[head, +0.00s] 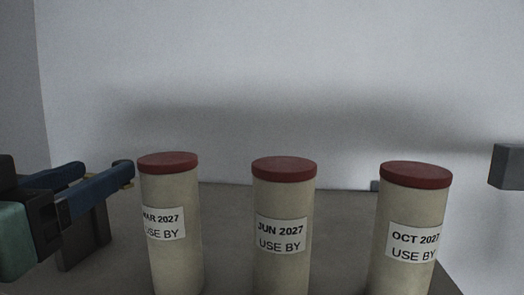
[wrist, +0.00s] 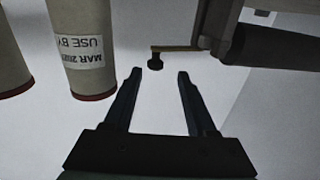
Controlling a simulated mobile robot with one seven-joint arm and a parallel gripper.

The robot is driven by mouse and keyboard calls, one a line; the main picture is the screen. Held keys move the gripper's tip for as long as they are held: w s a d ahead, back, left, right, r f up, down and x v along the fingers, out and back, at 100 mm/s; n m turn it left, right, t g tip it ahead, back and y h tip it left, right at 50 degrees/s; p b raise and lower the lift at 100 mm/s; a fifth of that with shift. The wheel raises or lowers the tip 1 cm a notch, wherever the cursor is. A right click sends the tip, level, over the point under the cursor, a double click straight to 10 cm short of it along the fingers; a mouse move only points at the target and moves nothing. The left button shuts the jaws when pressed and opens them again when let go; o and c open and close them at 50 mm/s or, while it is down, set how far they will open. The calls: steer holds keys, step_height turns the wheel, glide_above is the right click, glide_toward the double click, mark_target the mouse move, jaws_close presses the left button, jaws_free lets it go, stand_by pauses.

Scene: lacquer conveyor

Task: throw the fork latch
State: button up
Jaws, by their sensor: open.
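What looks like the fork latch shows in the wrist view as a thin brass-coloured bar (wrist: 182,48) with a small black knob (wrist: 155,62) at its left end. The bar reaches out from a dark grey body (wrist: 216,25). My gripper (wrist: 160,74) is open and empty. The knob stands just beyond the fingertips, between their lines, and I cannot tell whether it is inside the jaws. In the head view my gripper (head: 106,171) is at the left with blue fingers, in front of a dark post (head: 86,240). A sliver of brass shows by the nearer fingertip; the knob is hidden there.
Three beige canisters with red lids stand in a row: MAR 2027 (head: 168,255), close to my fingertips in the head view, JUN 2027 (head: 283,270) and OCT 2027 (head: 408,270). A grey block (head: 508,167) juts in at the right. A pale wall is behind.

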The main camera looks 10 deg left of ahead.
steer(key=w, duration=0.8)
steer(key=shift+w+a, duration=0.2)
steer(key=shift+a, duration=0.2)
steer(key=shift+s, duration=0.1)
jaws_close()
stand_by(0.7)
